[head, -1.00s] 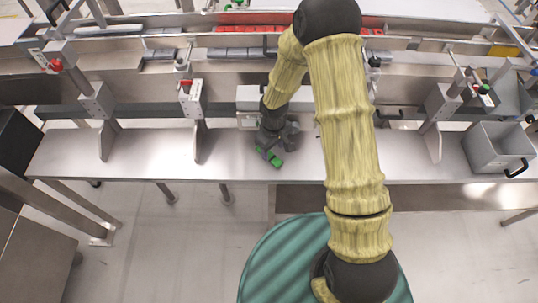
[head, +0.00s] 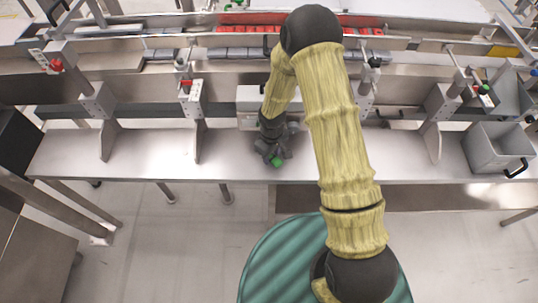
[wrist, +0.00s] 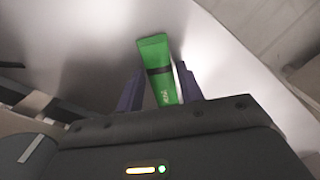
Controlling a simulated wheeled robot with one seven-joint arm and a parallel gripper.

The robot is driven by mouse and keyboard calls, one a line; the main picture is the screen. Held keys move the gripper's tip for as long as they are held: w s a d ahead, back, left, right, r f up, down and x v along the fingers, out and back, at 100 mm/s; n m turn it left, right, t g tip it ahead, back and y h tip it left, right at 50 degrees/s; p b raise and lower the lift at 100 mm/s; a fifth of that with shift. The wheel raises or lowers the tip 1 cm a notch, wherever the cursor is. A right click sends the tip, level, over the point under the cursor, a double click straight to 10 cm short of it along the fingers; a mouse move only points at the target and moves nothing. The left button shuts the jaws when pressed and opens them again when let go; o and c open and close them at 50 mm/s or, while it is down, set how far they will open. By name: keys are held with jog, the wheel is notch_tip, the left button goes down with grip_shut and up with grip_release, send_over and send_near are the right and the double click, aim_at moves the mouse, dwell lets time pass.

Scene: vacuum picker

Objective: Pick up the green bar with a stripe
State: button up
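The green bar (wrist: 157,62) has a dark stripe across it and pale lettering near its lower end in the wrist view. It lies on the steel shelf, with its far end beyond the fingertips. My gripper (wrist: 160,74) is open, with one finger on each side of the bar. A gap shows at the left finger; the right finger is very close to the bar, and I cannot tell if it touches. In the head view my gripper (head: 271,152) is low over the shelf and hides most of the bar, leaving a green end (head: 277,162) showing.
The steel shelf (head: 110,155) is clear to the left of my gripper. Upright brackets (head: 197,110) and the conveyor rails stand behind it. A grey metal bin (head: 497,148) is at the right end. Red and grey items lie on the conveyors behind.

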aim_at(271, 156)
jog(key=c, duration=0.7)
jog(key=shift+o, duration=0.2)
notch_tip(271, 156, up, 18)
jog(key=shift+p, duration=0.35)
